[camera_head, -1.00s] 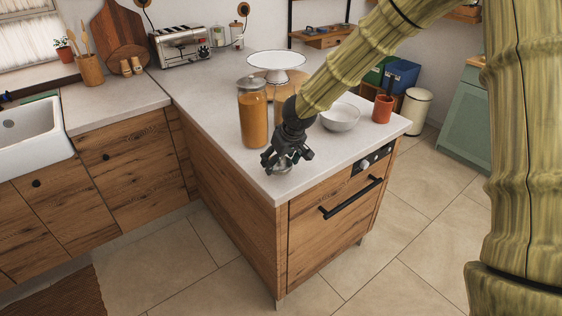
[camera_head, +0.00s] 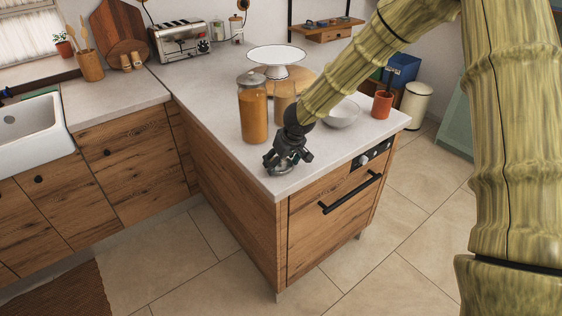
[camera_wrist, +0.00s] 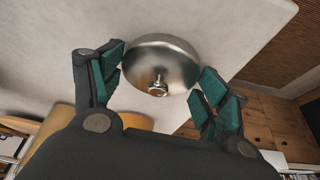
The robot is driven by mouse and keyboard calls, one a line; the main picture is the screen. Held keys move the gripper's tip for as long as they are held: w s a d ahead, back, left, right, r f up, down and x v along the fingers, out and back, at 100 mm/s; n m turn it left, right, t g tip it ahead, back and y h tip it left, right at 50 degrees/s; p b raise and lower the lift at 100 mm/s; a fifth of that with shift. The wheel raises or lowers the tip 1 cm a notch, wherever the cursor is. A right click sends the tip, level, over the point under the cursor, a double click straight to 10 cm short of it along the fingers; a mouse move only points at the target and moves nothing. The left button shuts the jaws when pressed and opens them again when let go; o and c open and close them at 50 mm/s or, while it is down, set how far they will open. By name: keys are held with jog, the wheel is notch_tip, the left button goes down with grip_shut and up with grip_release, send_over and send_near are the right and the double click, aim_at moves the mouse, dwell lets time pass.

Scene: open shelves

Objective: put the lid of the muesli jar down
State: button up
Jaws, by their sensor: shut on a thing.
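My gripper (camera_head: 284,166) is over the front corner of the counter, pointing down. In the wrist view its two green-padded fingers (camera_wrist: 160,92) are shut on a round metal lid (camera_wrist: 160,58) with a small knob (camera_wrist: 158,87). The lid is at or close above the counter surface; I cannot tell whether it touches. In the head view the lid is mostly hidden by the fingers. A tall glass jar with orange-brown contents (camera_head: 253,115) and its own metal lid stands behind and left of my gripper. A second jar (camera_head: 284,103), partly hidden by my arm, stands beside it with similar contents.
The pale counter (camera_head: 215,95) ends at a corner close to my gripper. A white cake stand (camera_head: 276,56), a glass bowl (camera_head: 342,113) and an orange pot (camera_head: 382,104) stand farther back. A toaster (camera_head: 180,41) is at the back left.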

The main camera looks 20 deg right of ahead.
jog(key=shift+f, duration=0.2)
jog(key=o, duration=1)
jog(key=shift+r, duration=0.1)
jog(key=shift+o, duration=0.2)
jog(key=b+v, duration=0.1)
jog(key=v, duration=1.1)
jog(key=shift+r, duration=0.1)
